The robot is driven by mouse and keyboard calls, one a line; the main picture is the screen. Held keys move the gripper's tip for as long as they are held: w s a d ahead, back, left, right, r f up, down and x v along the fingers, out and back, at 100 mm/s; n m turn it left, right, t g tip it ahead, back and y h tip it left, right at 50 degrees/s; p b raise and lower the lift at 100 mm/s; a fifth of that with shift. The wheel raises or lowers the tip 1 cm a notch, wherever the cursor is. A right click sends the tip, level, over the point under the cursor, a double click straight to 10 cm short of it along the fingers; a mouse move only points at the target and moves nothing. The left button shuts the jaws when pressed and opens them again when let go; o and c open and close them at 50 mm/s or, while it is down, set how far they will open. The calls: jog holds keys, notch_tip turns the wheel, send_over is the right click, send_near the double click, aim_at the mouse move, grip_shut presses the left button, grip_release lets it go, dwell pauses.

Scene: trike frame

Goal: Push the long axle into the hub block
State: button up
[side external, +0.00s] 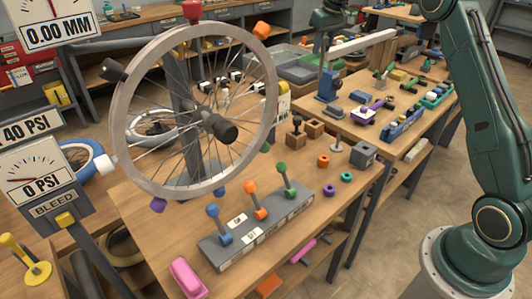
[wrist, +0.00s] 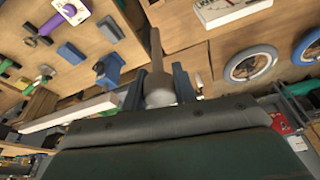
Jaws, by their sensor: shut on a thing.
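In the wrist view my gripper (wrist: 159,82) is shut on a tan-grey rod (wrist: 155,50) with a thick, rounded end between the fingers. The rod points away from me over the bench. I cannot tell whether it is the long axle.
A large spoked wheel (side external: 194,112) stands on the front bench behind a grey lever box (side external: 257,230). A blue vise (side external: 328,86) and a long pale bar (side external: 350,45) are on the back bench. The vise also shows in the wrist view (wrist: 108,70). Small coloured parts lie around.

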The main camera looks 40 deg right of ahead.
aim_at(327, 38)
jog(key=shift+r, duration=2.35)
jog(key=shift+s+f, duration=0.15)
jog(key=shift+s+f+m, duration=0.4)
jog(key=shift+s+f, duration=0.15)
jog(key=shift+f, duration=0.05)
jog(key=s+f+m, duration=0.2)
jog(key=s+f, duration=0.4)
jog(key=s, duration=0.4)
jog(key=s+f+m+h, duration=0.1)
jog(key=s+f+m, duration=0.2)
jog(key=s+f, duration=0.3)
jog(key=s, duration=0.3)
jog(key=shift+s+a+g, duration=0.15)
jog(key=shift+s+g, duration=0.25)
jog(key=shift+f, duration=0.1)
jog(key=shift+f, duration=2.75)
